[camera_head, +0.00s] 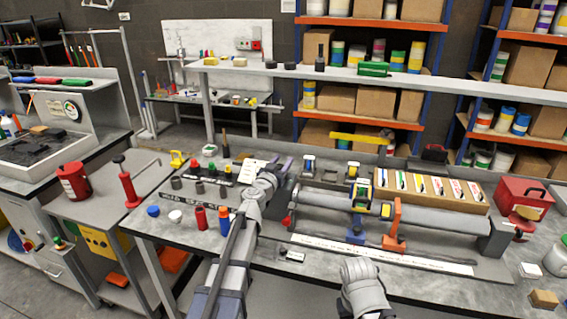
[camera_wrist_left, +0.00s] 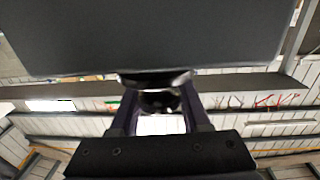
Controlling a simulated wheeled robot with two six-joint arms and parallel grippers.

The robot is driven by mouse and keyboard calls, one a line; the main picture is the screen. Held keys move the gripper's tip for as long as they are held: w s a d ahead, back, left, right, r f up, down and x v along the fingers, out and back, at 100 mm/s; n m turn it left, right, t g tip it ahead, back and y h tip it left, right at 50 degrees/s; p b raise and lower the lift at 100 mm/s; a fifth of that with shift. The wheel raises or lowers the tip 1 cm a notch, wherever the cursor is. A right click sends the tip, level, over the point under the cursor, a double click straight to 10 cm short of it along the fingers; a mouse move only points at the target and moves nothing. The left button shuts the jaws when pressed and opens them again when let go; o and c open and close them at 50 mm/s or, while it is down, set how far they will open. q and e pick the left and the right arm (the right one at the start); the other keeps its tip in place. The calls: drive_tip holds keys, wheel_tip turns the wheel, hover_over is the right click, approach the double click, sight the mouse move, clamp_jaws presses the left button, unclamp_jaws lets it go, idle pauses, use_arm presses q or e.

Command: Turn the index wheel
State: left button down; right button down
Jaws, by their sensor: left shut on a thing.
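My left gripper (camera_head: 283,168) reaches to the left end of a long grey tube fixture (camera_head: 340,197) on the bench. In the left wrist view its two dark fingers (camera_wrist_left: 159,105) close on a small dark round part (camera_wrist_left: 158,101), which sits under a large dark block (camera_wrist_left: 160,35). I cannot tell for sure whether this part is the index wheel; the gripper and arm hide that end of the fixture in the head view. Only a grey part of my right arm shows at the bottom centre; its gripper is out of view.
Blue clamp (camera_head: 356,228) and orange clamp (camera_head: 394,226) stand along the tube. A cardboard box of cards (camera_head: 432,190) is behind it and a red case (camera_head: 523,198) at right. Small bottles and caps crowd the bench left of my arm. A white ruler strip (camera_head: 380,255) lies in front.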

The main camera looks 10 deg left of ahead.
use_arm(q)
drive_tip(key=n+y, duration=0.2)
drive_tip(key=y, duration=0.1)
drive_tip(key=a+n+g+y, duration=0.1)
drive_tip(key=n+y, duration=0.1)
drive_tip(key=y, duration=0.1)
drive_tip(key=n+y, duration=0.1)
drive_tip(key=y, duration=0.1)
drive_tip(key=shift+a+n+y, duration=0.15)
drive_tip(key=shift+n+y, duration=0.25)
drive_tip(key=shift+s+a+n+g+y, duration=0.1)
drive_tip(key=shift+a+n+g+y, duration=0.05)
drive_tip(key=shift+n+g+y, duration=0.6)
drive_tip(key=shift+s+a+n+g+y, duration=0.2)
drive_tip(key=shift+n+g+y, duration=0.3)
drive_tip(key=shift+y, duration=0.4)
drive_tip(key=shift+s+a+n+g+y, duration=0.1)
drive_tip(key=shift+a+n+g+y, duration=0.05)
drive_tip(key=shift+n+g+y, duration=0.6)
drive_tip(key=shift+c, duration=1.9)
unclamp_jaws()
drive_tip(key=shift+v, duration=3.95)
drive_tip(key=shift+f, duration=0.2)
